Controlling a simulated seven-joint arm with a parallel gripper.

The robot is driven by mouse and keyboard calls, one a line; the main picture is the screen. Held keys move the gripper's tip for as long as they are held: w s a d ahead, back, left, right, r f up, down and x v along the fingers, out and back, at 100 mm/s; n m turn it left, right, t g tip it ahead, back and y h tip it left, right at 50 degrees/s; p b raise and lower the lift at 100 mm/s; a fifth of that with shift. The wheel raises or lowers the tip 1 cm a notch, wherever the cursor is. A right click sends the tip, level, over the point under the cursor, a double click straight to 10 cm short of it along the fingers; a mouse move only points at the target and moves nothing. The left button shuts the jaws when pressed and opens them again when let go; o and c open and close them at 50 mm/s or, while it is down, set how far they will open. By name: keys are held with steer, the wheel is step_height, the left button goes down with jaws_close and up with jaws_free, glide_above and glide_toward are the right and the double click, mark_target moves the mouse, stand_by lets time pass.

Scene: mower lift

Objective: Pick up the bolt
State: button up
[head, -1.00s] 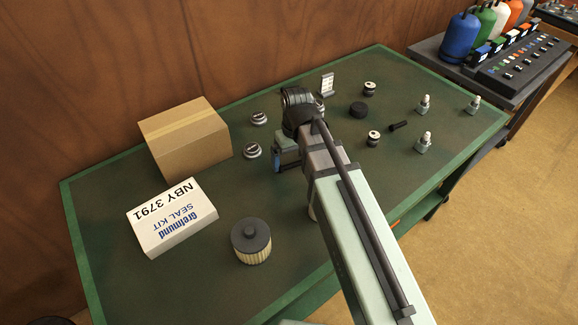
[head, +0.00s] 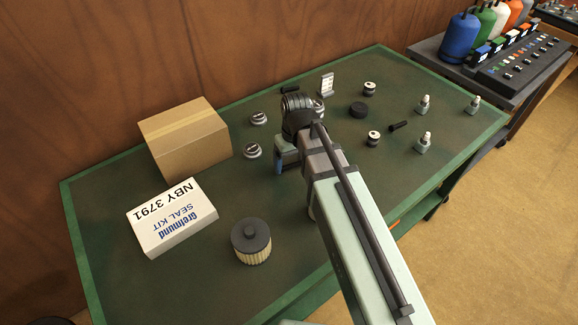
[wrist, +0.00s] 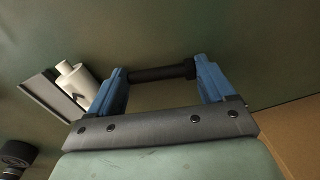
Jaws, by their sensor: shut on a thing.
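In the wrist view my gripper (wrist: 162,73) has its two blue fingers closed on the ends of a dark bolt (wrist: 160,73), which lies crosswise between them. In the head view my gripper (head: 279,166) is over the middle of the green table, mostly hidden behind my arm; only a bit of blue finger shows and the held bolt is hidden.
The green table (head: 110,270) also holds a cardboard box (head: 190,150), a white seal kit box (head: 172,225), a filter (head: 251,245) and several small fittings. The front right of the table is mostly clear.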

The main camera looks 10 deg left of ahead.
steer(key=shift+r, duration=5)
step_height(320, 180, up, 13)
steer(key=n, duration=0.2)
glide_above(167, 123)
steer(key=shift+w+f, duration=0.1)
steer(key=shift+f, duration=4.7)
steer(key=shift+f, duration=0.1)
